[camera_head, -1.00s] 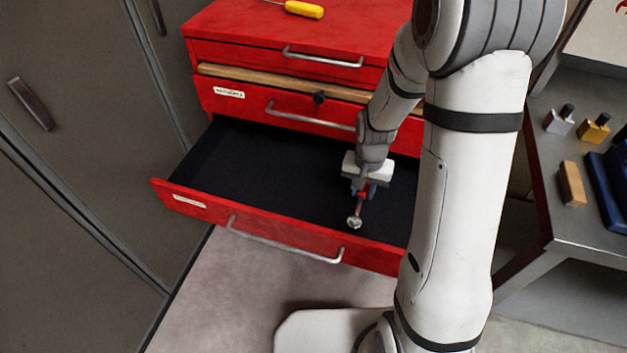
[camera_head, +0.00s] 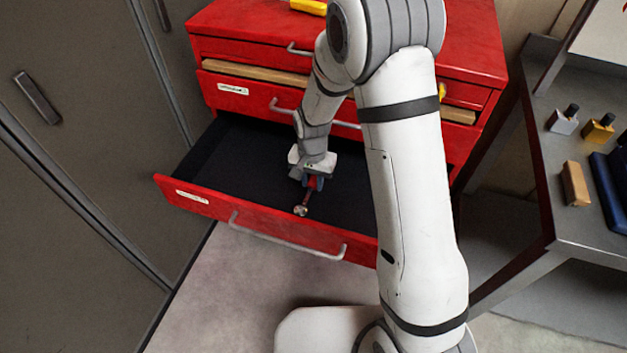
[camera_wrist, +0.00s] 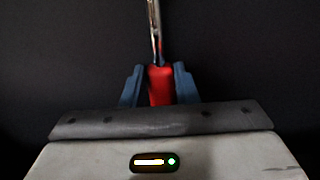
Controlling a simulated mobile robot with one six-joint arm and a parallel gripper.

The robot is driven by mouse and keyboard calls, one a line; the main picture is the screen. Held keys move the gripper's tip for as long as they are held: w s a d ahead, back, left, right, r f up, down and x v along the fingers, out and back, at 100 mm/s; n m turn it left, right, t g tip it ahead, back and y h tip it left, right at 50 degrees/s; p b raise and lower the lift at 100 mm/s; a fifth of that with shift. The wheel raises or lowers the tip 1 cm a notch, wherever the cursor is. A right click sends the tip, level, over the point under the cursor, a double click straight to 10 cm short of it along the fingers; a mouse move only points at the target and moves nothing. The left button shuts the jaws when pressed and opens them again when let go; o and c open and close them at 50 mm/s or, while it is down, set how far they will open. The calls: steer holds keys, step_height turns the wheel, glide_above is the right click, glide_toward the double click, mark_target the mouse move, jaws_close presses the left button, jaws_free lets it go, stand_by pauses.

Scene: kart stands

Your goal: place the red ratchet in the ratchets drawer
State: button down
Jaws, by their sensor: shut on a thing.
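The red ratchet (camera_wrist: 161,88) is held by its red handle between the blue fingers of my gripper (camera_wrist: 159,84) in the wrist view. Its metal shaft points away from the gripper. In the head view my gripper (camera_head: 312,183) is inside the outline of the open lower drawer (camera_head: 262,237), and the ratchet's round metal head (camera_head: 300,210) shows near the drawer's front wall. The drawer's dark interior looks empty where it shows. Its front label is too small to read. My arm hides the drawer's right part. I cannot tell whether the ratchet touches the drawer floor.
Grey lockers (camera_head: 75,190) stand at left.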

mark_target(312, 182)
steer(key=shift+f, duration=0.1)
steer(key=shift+f, duration=0.15)
steer(key=c, duration=1.1)
jaws_free()
step_height(312, 182, up, 12)
steer(key=p, duration=0.1)
steer(key=s+d+r+n, duration=0.1)
steer(key=s+d+r, duration=0.3)
steer(key=s, duration=0.2)
steer(key=s+d+r+n+t, duration=0.1)
steer(key=s+d+r, duration=0.3)
steer(key=s, duration=0.3)
steer(key=s+d+r+n+t, duration=0.1)
steer(key=s+d+r+n, duration=0.1)
steer(key=s+d+r, duration=0.2)
steer(key=shift+s+d+r, duration=0.15)
steer(key=shift+s+d, duration=0.4)
steer(key=shift+s, duration=0.1)
steer(key=shift+s+d+r, duration=0.15)
steer(key=shift+s+d, duration=0.4)
steer(key=shift+s, duration=0.05)
steer(key=shift+r, duration=0.15)
